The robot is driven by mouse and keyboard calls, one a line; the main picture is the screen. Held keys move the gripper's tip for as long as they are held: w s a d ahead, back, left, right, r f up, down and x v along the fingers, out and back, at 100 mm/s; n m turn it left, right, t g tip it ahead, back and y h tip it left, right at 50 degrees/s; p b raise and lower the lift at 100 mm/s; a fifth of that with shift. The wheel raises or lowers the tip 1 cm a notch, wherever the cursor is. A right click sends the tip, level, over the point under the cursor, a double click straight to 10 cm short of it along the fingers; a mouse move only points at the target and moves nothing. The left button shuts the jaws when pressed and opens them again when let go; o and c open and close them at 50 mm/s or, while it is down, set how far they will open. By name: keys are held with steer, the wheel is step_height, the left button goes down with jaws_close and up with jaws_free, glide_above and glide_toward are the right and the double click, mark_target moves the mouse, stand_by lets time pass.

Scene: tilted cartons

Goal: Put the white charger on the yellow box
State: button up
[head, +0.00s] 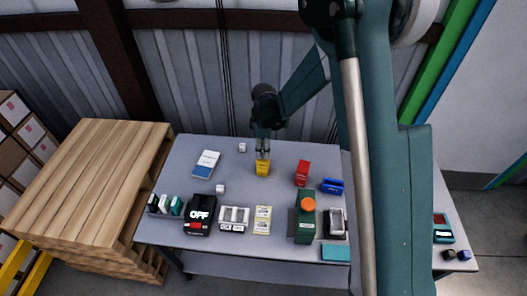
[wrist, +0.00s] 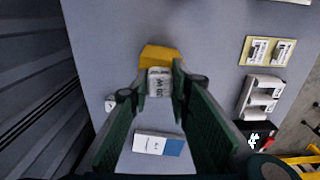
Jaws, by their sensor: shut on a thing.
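The white charger (wrist: 159,82) is a small white block with dark markings. It sits between the two fingers of my gripper (wrist: 161,85), which is shut on it. The yellow box (wrist: 160,54) shows just beyond the charger in the wrist view. In the head view the yellow box (head: 262,169) stands on the table directly below my gripper (head: 262,155). The charger is mostly hidden by the fingers there. I cannot tell whether it touches the box top.
A white-and-blue box (head: 206,164) and small white cubes (head: 242,147) lie to the left on the grey table (head: 280,150). A red box (head: 302,173) and a blue tray (head: 332,186) stand to the right. Several items line the front edge, including a green box (head: 305,225).

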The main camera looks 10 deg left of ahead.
steer(key=shift+f, duration=0.35)
steer(key=o, duration=0.9)
steer(key=shift+r, duration=0.15)
steer(key=shift+r, duration=6.05)
